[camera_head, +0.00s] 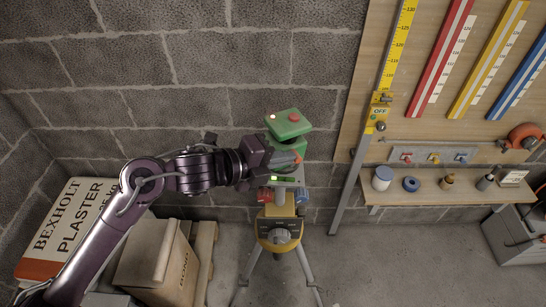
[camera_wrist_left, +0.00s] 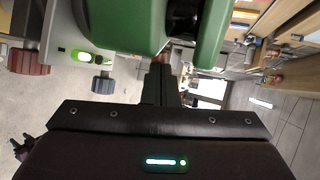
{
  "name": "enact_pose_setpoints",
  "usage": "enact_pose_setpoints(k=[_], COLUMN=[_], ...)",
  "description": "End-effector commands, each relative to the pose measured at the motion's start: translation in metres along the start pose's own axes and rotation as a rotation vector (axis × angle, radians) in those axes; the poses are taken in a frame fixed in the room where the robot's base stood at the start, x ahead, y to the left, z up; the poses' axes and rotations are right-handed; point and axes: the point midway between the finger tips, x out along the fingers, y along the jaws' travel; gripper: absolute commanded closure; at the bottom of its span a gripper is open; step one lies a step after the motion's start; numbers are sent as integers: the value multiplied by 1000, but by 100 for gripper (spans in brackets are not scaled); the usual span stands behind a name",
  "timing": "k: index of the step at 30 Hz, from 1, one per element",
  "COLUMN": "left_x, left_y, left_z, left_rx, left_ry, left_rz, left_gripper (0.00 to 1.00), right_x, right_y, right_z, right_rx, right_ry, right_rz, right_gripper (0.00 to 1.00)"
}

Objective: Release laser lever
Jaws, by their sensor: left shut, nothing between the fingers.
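The green laser unit (camera_head: 289,124) stands on a yellow tripod head (camera_head: 278,228) in front of the block wall. Its green body also fills the top of the left wrist view (camera_wrist_left: 115,25). My left gripper (camera_head: 290,160) is shut at the laser's side, with nothing visible between its fingers. In the left wrist view its dark fingers (camera_wrist_left: 160,82) point up close to the green body. A small reddish part, which may be the lever, shows just beyond the fingertips; the fingers partly hide it, and I cannot tell whether they touch.
Below the laser are a red knob (camera_head: 264,194) and a blue knob (camera_head: 301,195). A plaster bag (camera_head: 66,232) and a cardboard box (camera_head: 157,255) lie at left. A shelf (camera_head: 450,190) with small containers is at right. Floor right of the tripod is clear.

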Motion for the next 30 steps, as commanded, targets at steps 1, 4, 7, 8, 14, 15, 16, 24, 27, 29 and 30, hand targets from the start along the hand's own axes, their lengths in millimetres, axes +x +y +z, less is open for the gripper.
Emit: enact_pose_setpoints(k=[1,4,7,8,14,15,16,24,27,29,30], left_x=[1,6,10,11,15,15,15,12,10,10,9], left_y=[-4,-8,-12,-13,-13,-13,-13,-21,-26,-28,-28], left_z=[0,0,0,0,0,0,0,0,0,0,0], left_rx=[-3,-3,-2,-2,-4,-4,-3,-2,-2,-2,-2], left_ry=[1,2,1,1,2,2,2,2,2,2,2], left_rz=[-2,-6,-7,-6,66,65,65,63,63,64,64], left_gripper=[100,100,100,100,100,100,100,100,100,100,100], right_x=[-7,-12,-16,-18,-18,-18,-18,-24,-28,-30,-30], right_y=[0,0,1,1,0,0,1,1,1,1,1], right_z=[-1,-1,-2,-2,-1,-1,-1,-2,-2,-3,-3], right_rx=[0,0,0,0,0,0,1,1,1,1,1], right_ry=[0,0,0,0,0,0,0,0,0,0,0], right_rz=[0,0,0,0,0,0,0,0,0,0,0], right_gripper=[64,64,64,64,64,64,64,64,64,64,64])
